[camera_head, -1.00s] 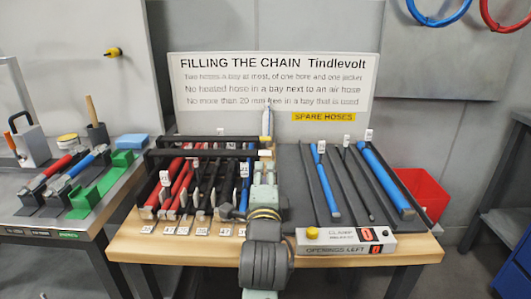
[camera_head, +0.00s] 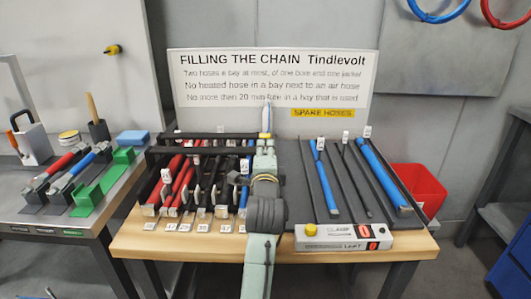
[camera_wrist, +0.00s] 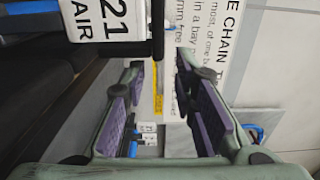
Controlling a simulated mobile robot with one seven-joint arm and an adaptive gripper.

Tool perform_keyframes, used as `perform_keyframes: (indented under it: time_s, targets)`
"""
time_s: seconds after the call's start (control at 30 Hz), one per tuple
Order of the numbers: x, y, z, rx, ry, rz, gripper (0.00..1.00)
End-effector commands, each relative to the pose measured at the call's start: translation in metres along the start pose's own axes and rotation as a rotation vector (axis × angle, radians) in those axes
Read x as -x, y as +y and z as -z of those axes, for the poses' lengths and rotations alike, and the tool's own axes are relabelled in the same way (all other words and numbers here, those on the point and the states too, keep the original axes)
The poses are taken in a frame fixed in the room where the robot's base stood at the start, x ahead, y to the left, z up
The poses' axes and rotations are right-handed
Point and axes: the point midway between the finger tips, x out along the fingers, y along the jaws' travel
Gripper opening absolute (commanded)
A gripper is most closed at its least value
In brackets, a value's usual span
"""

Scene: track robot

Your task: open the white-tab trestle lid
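Two black bars lie across the hose trestle: a rear bar (camera_head: 205,136) and a front bar (camera_head: 200,151). Both look level and down. The white tab at the front bar's right end is hidden behind my arm now. My gripper (camera_head: 265,141) is at the right end of the bars, over the trestle's right side. In the wrist view my gripper (camera_wrist: 160,80) is open, its purple-padded fingers apart with nothing held between them. A dark bar end (camera_wrist: 157,32) shows just beyond the fingertips, beside a white "21 AIR" label (camera_wrist: 98,20).
Red, black and blue hoses lie in the trestle bays. A grey spare-hose rack (camera_head: 290,165) is to the right, with a white counter box (camera_head: 343,238) in front. A rules sign (camera_head: 275,80) stands behind. A red bin (camera_head: 418,185) is at the right.

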Motion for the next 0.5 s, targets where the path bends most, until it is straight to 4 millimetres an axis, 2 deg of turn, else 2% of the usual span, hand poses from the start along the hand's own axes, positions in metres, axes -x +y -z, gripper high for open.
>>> perform_keyframes:
  time_s: [0.07, 0.4, 0.5]
  targets:
    - [0.0002, 0.0000, 0.0000, 0.000, 0.000, 0.000, 0.24]
    - [0.0004, 0.0000, -0.0001, 0.000, 0.000, 0.000, 0.02]
    - [0.0004, 0.0001, -0.0001, 0.000, 0.000, 0.000, 0.00]
